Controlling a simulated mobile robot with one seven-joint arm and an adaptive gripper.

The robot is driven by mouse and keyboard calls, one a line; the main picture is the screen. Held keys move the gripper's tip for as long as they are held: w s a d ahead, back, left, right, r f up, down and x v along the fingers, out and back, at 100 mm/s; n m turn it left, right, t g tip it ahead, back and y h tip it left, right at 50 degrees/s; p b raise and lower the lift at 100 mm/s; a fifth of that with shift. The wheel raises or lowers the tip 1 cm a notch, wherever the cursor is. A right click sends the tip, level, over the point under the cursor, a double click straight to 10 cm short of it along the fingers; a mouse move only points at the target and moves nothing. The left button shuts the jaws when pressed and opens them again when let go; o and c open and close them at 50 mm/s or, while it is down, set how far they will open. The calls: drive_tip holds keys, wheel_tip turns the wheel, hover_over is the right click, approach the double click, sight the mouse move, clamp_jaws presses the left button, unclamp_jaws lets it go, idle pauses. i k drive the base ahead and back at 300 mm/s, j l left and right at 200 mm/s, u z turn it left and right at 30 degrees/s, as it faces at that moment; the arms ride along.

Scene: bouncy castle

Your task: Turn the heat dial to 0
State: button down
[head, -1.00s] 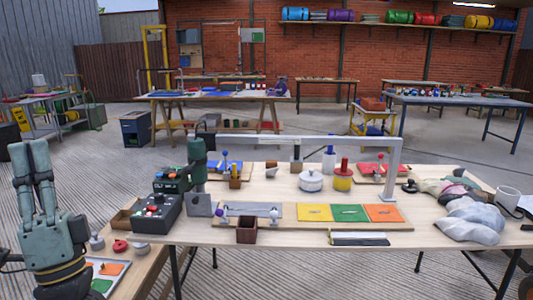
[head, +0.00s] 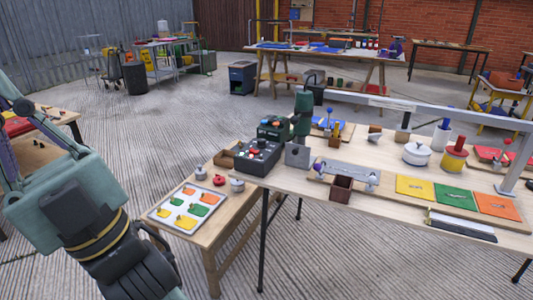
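I cannot make out which knob is the heat dial, and no scale or number is legible. A dark control box (head: 258,157) with small red, orange and pale knobs or buttons stands on the left end of the wooden workbench (head: 400,209). A second dark green control unit (head: 273,128) with coloured buttons sits just behind it.
A lower side table (head: 217,232) holds a white tray (head: 155,215) of coloured pieces and several small knobbed weights. A dark green post (head: 302,115) and a grey plate (head: 297,156) stand right of the boxes.

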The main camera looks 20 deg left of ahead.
sight(261, 143)
drive_tip(key=i+j+u, duration=0.15)
drive_tip(key=i+j, duration=0.75)
drive_tip(key=i+j+u, duration=0.15)
drive_tip(key=i+j, duration=0.75)
drive_tip(key=i, duration=0.1)
